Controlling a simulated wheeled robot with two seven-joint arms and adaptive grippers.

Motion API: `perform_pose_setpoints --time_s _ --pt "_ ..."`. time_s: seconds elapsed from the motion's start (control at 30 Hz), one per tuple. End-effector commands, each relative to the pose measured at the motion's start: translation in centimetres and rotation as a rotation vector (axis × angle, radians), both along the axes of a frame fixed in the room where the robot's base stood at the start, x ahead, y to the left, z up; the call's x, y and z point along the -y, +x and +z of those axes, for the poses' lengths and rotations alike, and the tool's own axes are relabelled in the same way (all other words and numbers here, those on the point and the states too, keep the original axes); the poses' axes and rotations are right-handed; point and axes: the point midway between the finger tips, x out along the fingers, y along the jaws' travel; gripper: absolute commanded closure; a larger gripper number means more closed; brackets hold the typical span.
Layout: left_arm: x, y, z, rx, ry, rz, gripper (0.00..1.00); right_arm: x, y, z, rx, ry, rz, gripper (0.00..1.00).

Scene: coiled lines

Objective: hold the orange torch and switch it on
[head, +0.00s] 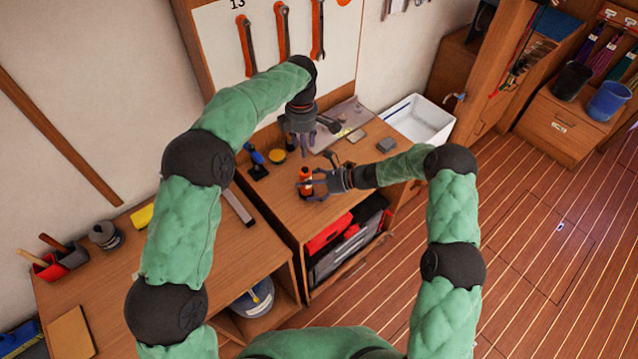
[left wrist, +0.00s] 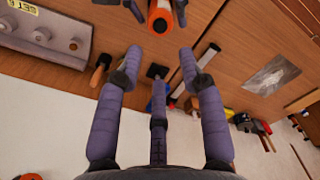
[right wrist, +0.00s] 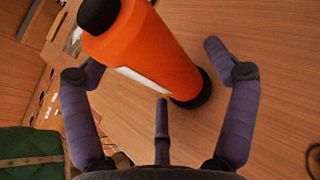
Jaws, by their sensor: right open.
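The orange torch (head: 306,183) stands upright on the wooden workbench, its black cap upward. It fills much of the right wrist view (right wrist: 158,50), where its black base meets the wood. My right gripper (head: 312,184) is open around the torch, with one finger partly hidden behind it and another apart on the other side. My left gripper (head: 302,148) points down above the bench, behind the torch in the head view. Its fingers are spread and empty in the left wrist view (left wrist: 158,58), where the torch top (left wrist: 160,17) shows beyond them.
Wrenches (head: 283,30) hang on the wall panel behind.

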Motion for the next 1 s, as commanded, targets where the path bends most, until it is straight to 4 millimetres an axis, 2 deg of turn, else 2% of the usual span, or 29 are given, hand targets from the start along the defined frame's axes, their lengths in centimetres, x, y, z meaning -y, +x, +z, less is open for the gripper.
perform_pose_setpoints --time_s 0.17,0.43,0.47,0.7,0.73,0.77,0.87,0.9,1.0 --pt "0.0 0.0 0.0 0.0 0.0 0.0 0.61 -0.82 0.17 -0.37 0.001 -0.001 -0.001 0.14" --pt "0.0 0.0 0.0 0.0 0.0 0.0 0.61 -0.94 0.18 -0.42 0.001 -0.001 0.0 0.14" --pt "0.0 0.0 0.0 0.0 0.0 0.0 0.61 -0.94 0.18 -0.42 0.001 -0.001 0.0 0.17" --pt "0.0 0.0 0.0 0.0 0.0 0.0 0.61 -0.93 0.16 -0.42 0.001 -0.001 0.0 0.84" --pt "0.0 0.0 0.0 0.0 0.0 0.0 0.61 -0.93 0.15 -0.42 0.001 -0.001 0.0 0.85" --pt "0.0 0.0 0.0 0.0 0.0 0.0 0.66 -0.92 0.15 -0.43 0.001 -0.001 0.0 0.85" --pt "0.0 0.0 0.0 0.0 0.0 0.0 0.95 -0.93 0.14 -0.43 0.001 -0.001 0.0 0.86" --pt "0.0 0.0 0.0 0.0 0.0 0.0 1.0 -0.92 0.14 -0.44 0.0 -0.001 0.0 0.86" --pt "0.0 0.0 0.0 0.0 0.0 0.0 1.0 -0.92 0.13 -0.44 0.0 -0.001 0.0 0.86"
